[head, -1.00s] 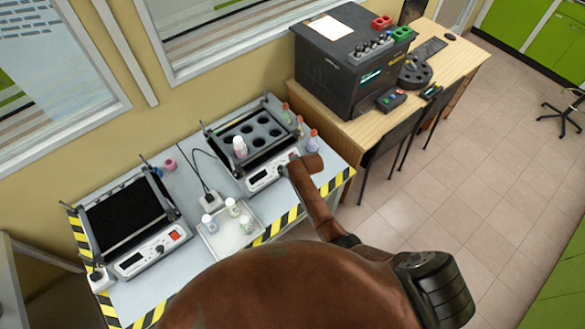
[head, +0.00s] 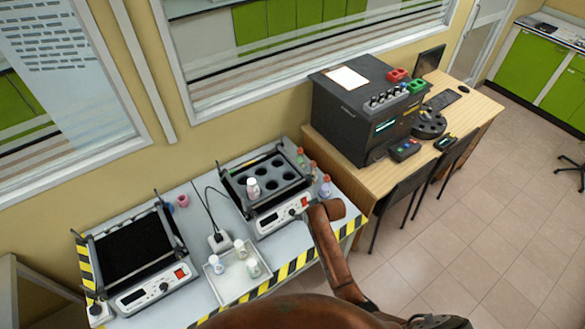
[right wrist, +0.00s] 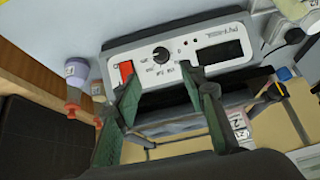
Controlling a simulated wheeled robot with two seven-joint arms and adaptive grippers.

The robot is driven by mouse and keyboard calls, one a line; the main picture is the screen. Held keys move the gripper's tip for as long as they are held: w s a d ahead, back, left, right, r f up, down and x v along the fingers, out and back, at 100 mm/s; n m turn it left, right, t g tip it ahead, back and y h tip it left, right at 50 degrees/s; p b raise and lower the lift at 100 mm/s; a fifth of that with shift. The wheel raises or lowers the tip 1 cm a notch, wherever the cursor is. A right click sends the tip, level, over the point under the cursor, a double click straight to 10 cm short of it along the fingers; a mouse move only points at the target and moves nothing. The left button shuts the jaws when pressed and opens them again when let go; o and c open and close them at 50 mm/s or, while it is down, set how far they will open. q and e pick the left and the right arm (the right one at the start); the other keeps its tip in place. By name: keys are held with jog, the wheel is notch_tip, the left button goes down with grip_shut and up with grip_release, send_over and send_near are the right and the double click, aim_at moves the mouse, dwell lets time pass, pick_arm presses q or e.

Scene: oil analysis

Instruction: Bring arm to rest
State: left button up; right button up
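My right arm (head: 335,255) reaches up from the bottom of the head view. Its wrist end is beside the front right corner of the right shaker (head: 283,214). My right gripper (right wrist: 160,76) shows in the right wrist view with its two green fingers spread apart. Nothing is held between them. Beyond them is the shaker's control panel (right wrist: 180,55) with its red switch and knob. In the head view the right gripper's fingers are hidden. My left gripper is not in view.
A white bottle (head: 253,188) stands in the right shaker's rack. A tray (head: 236,292) with several bottles sits in front. A second shaker (head: 140,255) is at left. Small bottles (head: 325,186) stand right of the rack. A black instrument (head: 365,115) stands on the wooden desk (head: 482,112).

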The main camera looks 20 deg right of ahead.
jog(key=s+d+m+g+h, duration=0.1)
jog(key=s+d, duration=0.3)
jog(key=s, duration=0.5)
jog(key=s+d+m+h, duration=0.1)
jog(key=s+d, duration=0.4)
jog(key=s, duration=0.5)
jog(key=s+d+r+m+g+h, duration=0.1)
jog(key=s+d+r, duration=0.15)
jog(key=s, duration=0.75)
jog(key=s+d+r+m+g, duration=0.15)
jog(key=s+r, duration=0.25)
jog(key=s, duration=0.6)
notch_tip(320, 180, down, 39)
jog(key=s+a+n+b, duration=0.1)
jog(key=n+b, duration=0.1)
jog(key=b, duration=0.6)
jog(key=s+f+g+b, duration=0.1)
jog(key=s+f+b, duration=0.2)
jog(key=s+f, duration=0.6)
jog(key=s+f+g+b, duration=0.1)
jog(key=s+f+b, duration=0.3)
jog(key=s+f, duration=0.6)
notch_tip(320, 180, down, 5)
jog(key=shift+s+a+f, duration=0.1)
jog(key=shift+s+a, duration=0.05)
jog(key=shift+s, duration=0.15)
